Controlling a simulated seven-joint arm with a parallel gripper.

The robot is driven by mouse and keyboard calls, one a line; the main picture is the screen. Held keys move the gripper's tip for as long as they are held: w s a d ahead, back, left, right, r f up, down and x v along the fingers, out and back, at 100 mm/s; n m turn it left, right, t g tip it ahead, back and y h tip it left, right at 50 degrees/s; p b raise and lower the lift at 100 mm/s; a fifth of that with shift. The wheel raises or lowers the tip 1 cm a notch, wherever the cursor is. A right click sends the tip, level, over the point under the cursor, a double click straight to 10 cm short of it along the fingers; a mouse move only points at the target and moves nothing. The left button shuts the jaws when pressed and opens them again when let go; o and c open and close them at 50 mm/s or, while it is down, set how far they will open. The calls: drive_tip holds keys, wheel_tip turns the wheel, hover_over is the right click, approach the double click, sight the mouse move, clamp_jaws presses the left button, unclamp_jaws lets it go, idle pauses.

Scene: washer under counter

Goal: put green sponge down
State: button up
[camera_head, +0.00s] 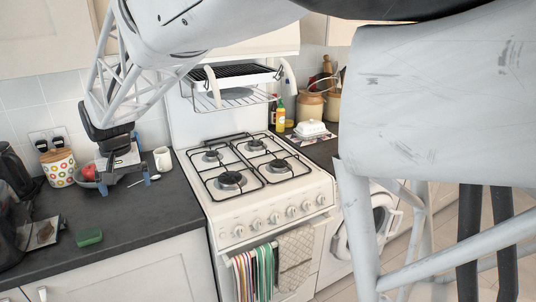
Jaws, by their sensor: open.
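The green sponge (89,237) lies flat on the dark counter (150,212) at the left, near the counter's front edge. My gripper (124,178) is open and empty above the counter, farther back and to the right of the sponge. It is apart from the sponge, with its fingers pointing down. Part of the bowl (88,178) behind my gripper is hidden by it.
A spotted canister (58,167) and a white mug (163,159) stand behind my gripper. A dark kettle (14,172) and other items crowd the far left. The gas cooker (248,178) stands to the right. The counter right of the sponge is clear.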

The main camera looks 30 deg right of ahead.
drive_tip(key=s+d+r+t, duration=0.1)
drive_tip(key=s+d+r, duration=0.2)
drive_tip(key=s+d, duration=1.15)
drive_tip(key=s+d+f, duration=0.2)
drive_tip(key=s, duration=0.7)
drive_tip(key=s+d+f, duration=0.2)
drive_tip(key=s+d, duration=0.1)
drive_tip(key=s, duration=0.7)
drive_tip(key=shift+s+d+t, duration=0.2)
drive_tip(key=shift+d+t, duration=0.05)
drive_tip(key=shift+t, duration=0.15)
drive_tip(key=shift+c, duration=0.3)
drive_tip(key=c, duration=0.3)
drive_tip(key=shift+r, duration=0.1)
